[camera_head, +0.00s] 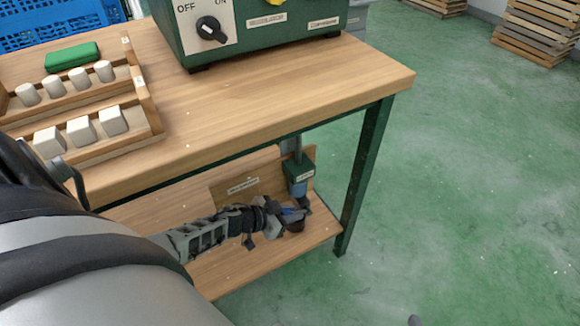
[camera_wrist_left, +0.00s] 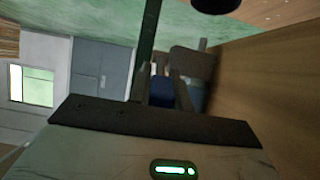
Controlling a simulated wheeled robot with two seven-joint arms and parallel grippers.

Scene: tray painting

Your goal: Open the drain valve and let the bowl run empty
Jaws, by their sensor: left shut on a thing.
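My left gripper (camera_head: 290,213) reaches under the tabletop at the front right of the lower shelf. It is shut on a small blue valve handle (camera_head: 293,211) below a green box (camera_head: 299,171) with a grey pipe above it. In the left wrist view, the blue handle (camera_wrist_left: 161,93) sits between the two fingers of my left gripper (camera_wrist_left: 162,85). The fingers partly hide the handle, so I cannot tell its angle. The bowl and any flow from the valve do not show. My right gripper is not in view.
The green machine (camera_head: 262,40) with an ON/OFF knob (camera_head: 210,29) stands on the wooden table (camera_head: 300,88). A wooden rack (camera_head: 150,115) with several pale blocks and a green case (camera_head: 72,56) is at left. A green table leg (camera_head: 362,175) stands right of my gripper.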

